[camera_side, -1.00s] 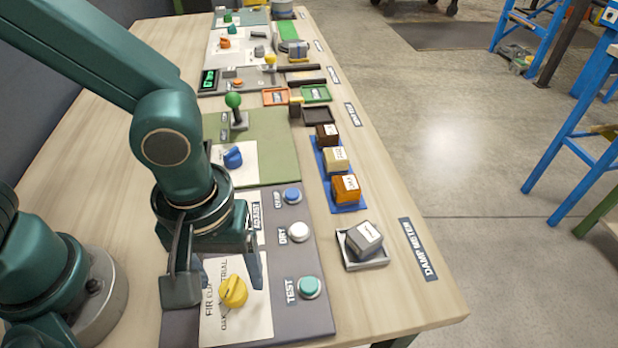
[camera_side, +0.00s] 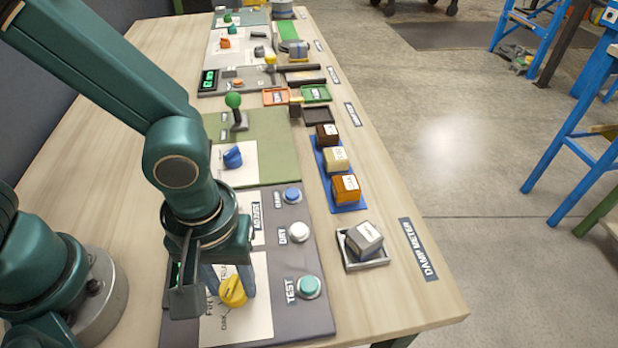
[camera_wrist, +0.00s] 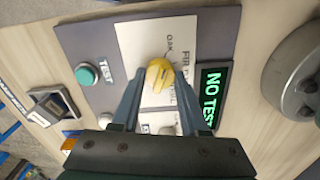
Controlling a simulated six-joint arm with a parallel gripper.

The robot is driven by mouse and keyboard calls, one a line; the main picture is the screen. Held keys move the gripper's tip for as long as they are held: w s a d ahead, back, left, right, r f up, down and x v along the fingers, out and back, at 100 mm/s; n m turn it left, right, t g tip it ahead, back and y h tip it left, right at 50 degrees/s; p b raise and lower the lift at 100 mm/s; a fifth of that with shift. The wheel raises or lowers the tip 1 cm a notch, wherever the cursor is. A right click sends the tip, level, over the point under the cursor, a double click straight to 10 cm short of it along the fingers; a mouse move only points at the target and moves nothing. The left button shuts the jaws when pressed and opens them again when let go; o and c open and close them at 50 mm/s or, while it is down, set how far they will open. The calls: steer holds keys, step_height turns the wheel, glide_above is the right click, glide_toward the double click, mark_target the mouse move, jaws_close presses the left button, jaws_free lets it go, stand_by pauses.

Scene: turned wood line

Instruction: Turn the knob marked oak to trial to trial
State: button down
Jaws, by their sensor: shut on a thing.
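The yellow knob (camera_side: 232,291) sits on a white card (camera_side: 257,318) on the grey panel. Printed words around it include OAK and FIR; my gripper hides part of the lettering. The knob's ridge lies near the OAK end in the side view, but its exact pointing is hard to tell. My gripper (camera_side: 231,287) is over the card, shut on the knob with one finger on each side. In the wrist view the knob (camera_wrist: 159,75) shows between the fingertips (camera_wrist: 159,88).
A display (camera_wrist: 211,95) beside the card reads NO TEST. Teal TEST (camera_side: 308,286), white DRY (camera_side: 299,232) and blue (camera_side: 292,195) buttons line the panel's right side. A grey block (camera_side: 364,239) sits in a tray farther right. A blue knob (camera_side: 233,157) is behind.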

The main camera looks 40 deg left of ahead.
steer(key=m, duration=0.6)
steer(key=shift+m, duration=0.3)
steer(key=m, duration=0.7)
steer(key=shift+d, duration=0.15)
steer(key=m, duration=0.6)
steer(key=shift+m, duration=0.3)
steer(key=m, duration=0.6)
steer(key=shift+s, duration=0.15)
steer(key=shift+m, duration=0.4)
steer(key=shift+c, duration=2.1)
jaws_free()
